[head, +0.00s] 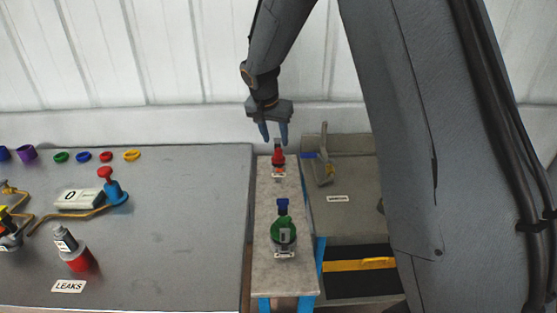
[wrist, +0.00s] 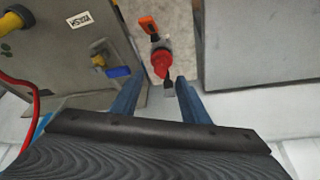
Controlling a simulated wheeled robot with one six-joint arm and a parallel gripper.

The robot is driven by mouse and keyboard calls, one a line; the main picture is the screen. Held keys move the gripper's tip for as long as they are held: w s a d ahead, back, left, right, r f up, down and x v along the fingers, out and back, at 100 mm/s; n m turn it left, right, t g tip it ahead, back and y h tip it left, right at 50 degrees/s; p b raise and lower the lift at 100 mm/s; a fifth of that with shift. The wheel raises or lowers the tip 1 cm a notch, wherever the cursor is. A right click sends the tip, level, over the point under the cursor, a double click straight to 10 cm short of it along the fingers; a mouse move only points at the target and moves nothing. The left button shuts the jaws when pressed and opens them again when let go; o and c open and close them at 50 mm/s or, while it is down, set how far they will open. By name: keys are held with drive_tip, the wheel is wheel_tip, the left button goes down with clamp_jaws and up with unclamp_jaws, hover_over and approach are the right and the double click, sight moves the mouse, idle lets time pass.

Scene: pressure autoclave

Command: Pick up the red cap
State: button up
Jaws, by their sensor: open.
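A small red cap-like part (head: 278,157) sits on a fixture at the far end of the narrow grey bench. In the wrist view the red part (wrist: 160,62) lies just beyond the fingertips, roughly centred between them, with a grey stub nearer the fingers. My gripper (head: 274,131) is open and empty, its blue fingers pointing down just above and behind the red part. The fingers also show in the wrist view (wrist: 157,84). I cannot tell the exact height gap.
A green fixture with a blue top (head: 283,230) stands nearer on the same bench. The left table (head: 180,240) holds coloured rings, a red-topped blue valve (head: 115,190) and a red-based cylinder (head: 78,259). A grey unit (head: 345,225) with an upright lever (head: 323,155) stands close on the right.

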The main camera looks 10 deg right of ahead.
sight(278, 150)
drive_tip(key=shift+p+x, duration=1.5)
drive_tip(key=shift+x, duration=1.95)
drive_tip(key=shift+w, duration=0.15)
clamp_jaws()
